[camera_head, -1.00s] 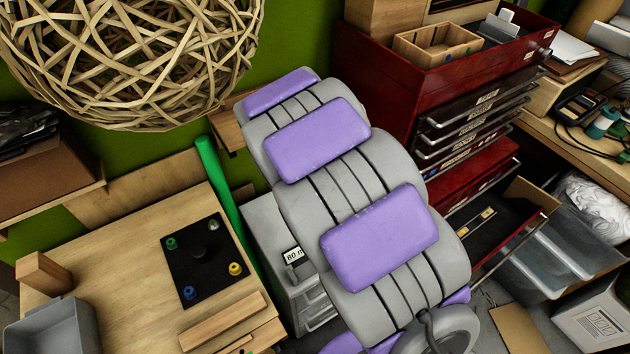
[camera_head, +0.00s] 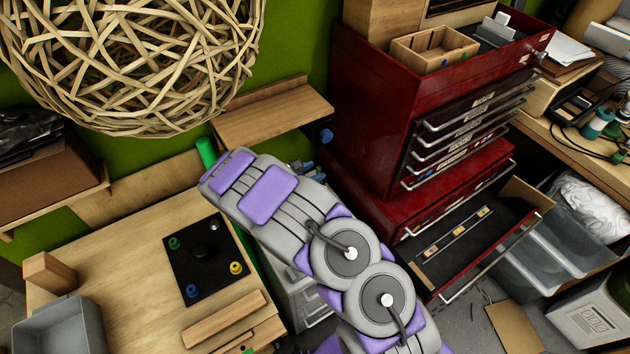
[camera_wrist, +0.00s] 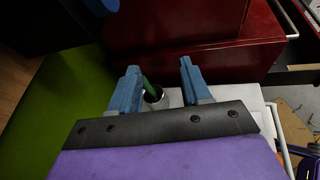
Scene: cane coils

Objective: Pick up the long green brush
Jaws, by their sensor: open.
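In the wrist view, my gripper (camera_wrist: 159,70) is open, with its two blue fingers apart and nothing held. A dark green, stick-like thing (camera_wrist: 147,84), which looks like the green brush, rises from a small round metallic cup (camera_wrist: 153,94). It shows between the fingers, close beside the left one; I cannot tell whether they touch. Its lower part is inside the cup, and no bristles can be made out. In the head view, my arm covers much of the white drawer unit (camera_head: 309,302), and the brush cannot be clearly made out there.
The red tool cabinet (camera_head: 375,110) is close beyond my fingers, with a lower drawer (camera_head: 470,245) open. A wooden shelf (camera_head: 275,110) juts from the green wall.

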